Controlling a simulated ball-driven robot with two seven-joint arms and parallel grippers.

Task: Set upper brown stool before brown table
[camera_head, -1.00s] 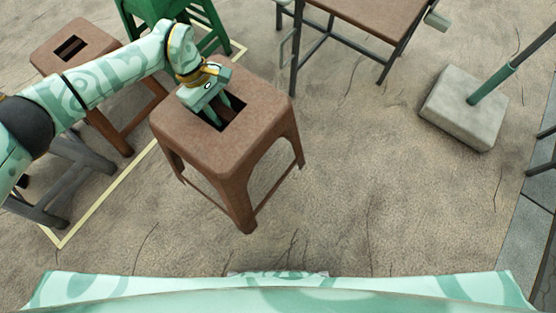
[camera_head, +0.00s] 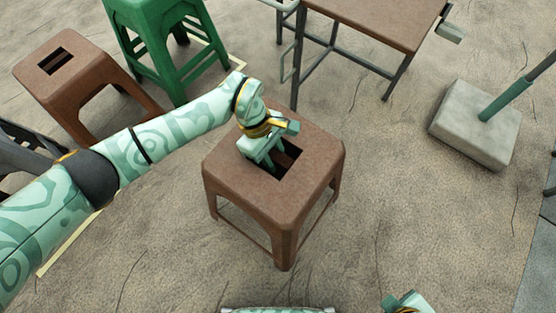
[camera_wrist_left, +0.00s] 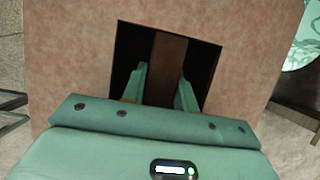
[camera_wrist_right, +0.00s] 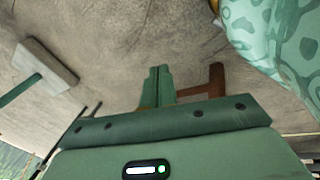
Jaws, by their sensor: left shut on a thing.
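The brown stool (camera_head: 313,160), with a rectangular slot in its seat, is in the middle of the head view, upright or nearly so. My left gripper (camera_head: 268,160) reaches into the slot from above. In the left wrist view its fingers (camera_wrist_left: 161,78) straddle a brown bar inside the slot and are shut on it. I cannot tell whether the stool's feet touch the ground. The brown table (camera_head: 375,18) stands beyond the stool, its top partly cut off. My right gripper shows only in part at the bottom of the head view; in the right wrist view its fingers (camera_wrist_right: 158,80) are together and empty.
Another brown stool (camera_head: 85,85) stands at the left, beside a green stool (camera_head: 155,15). A concrete block with a pole (camera_head: 470,140) stands at the right. A pale yellow line (camera_head: 65,248) marks the ground at the left. The ground between held stool and block is bare.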

